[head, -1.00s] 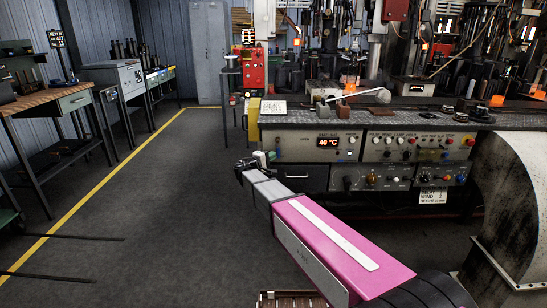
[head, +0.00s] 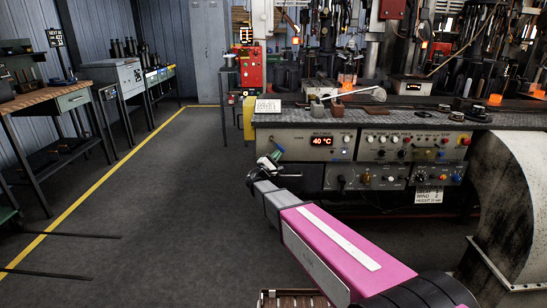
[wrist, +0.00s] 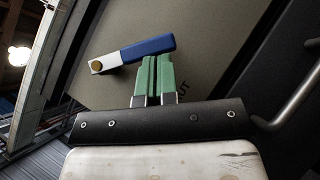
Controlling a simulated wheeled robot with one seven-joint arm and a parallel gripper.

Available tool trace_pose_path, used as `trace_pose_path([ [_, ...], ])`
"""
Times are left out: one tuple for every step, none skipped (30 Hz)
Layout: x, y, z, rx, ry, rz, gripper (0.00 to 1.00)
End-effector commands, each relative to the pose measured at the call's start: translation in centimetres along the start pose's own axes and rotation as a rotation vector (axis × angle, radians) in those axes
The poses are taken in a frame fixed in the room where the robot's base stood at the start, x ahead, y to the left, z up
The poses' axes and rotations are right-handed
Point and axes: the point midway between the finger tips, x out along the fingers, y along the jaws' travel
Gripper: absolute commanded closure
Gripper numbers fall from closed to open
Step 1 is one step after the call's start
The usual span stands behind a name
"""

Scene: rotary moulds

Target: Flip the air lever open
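The air lever (wrist: 146,51) has a blue handle, a silver end and a brass pivot. It sits on a grey panel and lies nearly level in the wrist view, tilted slightly up to the right. In the head view its blue handle (head: 277,148) shows small at the console's left end. My gripper (wrist: 155,58) has green fingers close together with only a thin dark line between them, and nothing visible is held. Its fingertips are just below the blue handle; I cannot tell whether they touch it. In the head view my gripper (head: 270,160) is at the console's front left.
The console (head: 392,145) carries a 40 °C display, knobs and buttons. Tools lie on the dark bench top above it. In the wrist view a metal bar handle (wrist: 297,104) is at right, and partly hidden lettering is beside the fingers. Open floor (head: 150,200) lies to the left.

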Motion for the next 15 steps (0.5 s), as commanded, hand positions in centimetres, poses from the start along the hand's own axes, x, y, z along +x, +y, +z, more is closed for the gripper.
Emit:
trace_pose_path([
  [0.2, -0.1, 0.3, 0.000, 0.000, -0.001, 1.00],
  [0.4, -0.2, 0.4, 0.001, 0.000, -0.002, 1.00],
  [0.6, -0.3, 0.6, 0.001, -0.001, -0.002, 1.00],
  [0.7, -0.3, 0.8, 0.001, -0.001, -0.002, 1.00],
  [0.9, -0.3, 0.9, 0.001, -0.001, -0.002, 1.00],
  [1.1, -0.4, 1.1, 0.002, -0.002, -0.003, 1.00],
  [1.2, -0.4, 1.3, 0.002, -0.002, -0.003, 1.00],
  [1.4, -0.4, 1.4, 0.002, -0.002, -0.003, 1.00],
  [1.6, -0.4, 1.6, 0.002, -0.002, -0.003, 1.00],
  [1.7, -0.4, 1.8, 0.002, -0.002, -0.003, 1.00],
  [1.9, -0.4, 1.9, 0.002, -0.002, -0.003, 1.00],
  [2.0, -0.4, 2.1, 0.003, -0.001, -0.003, 1.00],
  [2.1, -0.4, 2.2, 0.003, -0.001, -0.003, 1.00],
  [2.3, -0.3, 2.3, 0.003, -0.001, -0.003, 1.00],
  [2.3, -0.3, 2.3, 0.003, 0.000, -0.003, 1.00],
])
